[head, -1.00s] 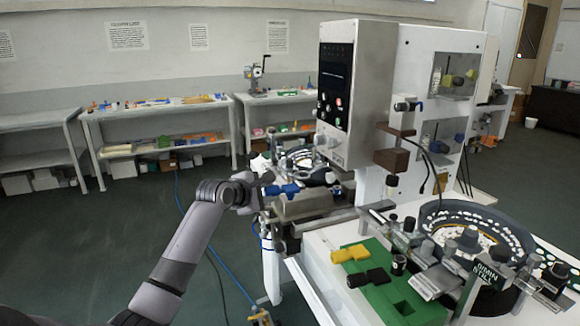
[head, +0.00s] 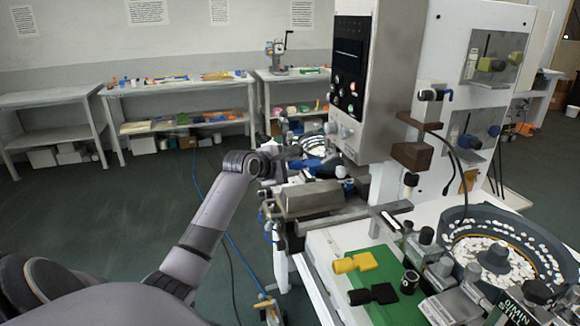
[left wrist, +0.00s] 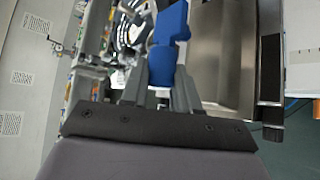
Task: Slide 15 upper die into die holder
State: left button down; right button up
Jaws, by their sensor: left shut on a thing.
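My left gripper (head: 288,168) is beside the near left side of the white machine, above a grey metal block (head: 308,200). It is shut on a blue piece (left wrist: 163,64), which I take to be the upper die. The blue piece lies between the two fingers in the left wrist view and reaches away beyond them. In the head view the blue piece (head: 318,188) is small and partly hidden by the hand and nearby parts. I cannot tell which part is the die holder, nor whether the blue piece touches the machine. My right gripper is not in view.
The machine's control box (head: 352,90) stands right of the hand. A green tray (head: 382,262) holds a yellow piece (head: 355,262) and a black piece (head: 373,294). A round bowl with white pieces (head: 500,240) is at right. The floor at left is clear.

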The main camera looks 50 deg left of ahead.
aim_at(319, 162)
pick_arm(q)
jog(key=shift+w, duration=0.1)
jog(key=shift+w+d, duration=0.5)
jog(key=shift+w, duration=0.4)
jog(key=shift+w+d, duration=0.45)
jog(key=shift+w, duration=0.45)
jog(key=shift+w+d, duration=0.5)
jog(key=shift+w, duration=0.4)
jog(key=shift+w+d, duration=0.25)
jog(key=shift+w, duration=0.2)
jog(key=shift+w+d, duration=0.2)
jog(key=shift+w, duration=0.25)
jog(key=shift+w+d, duration=0.45)
jog(key=shift+w, duration=0.4)
jog(key=shift+w, duration=0.1)
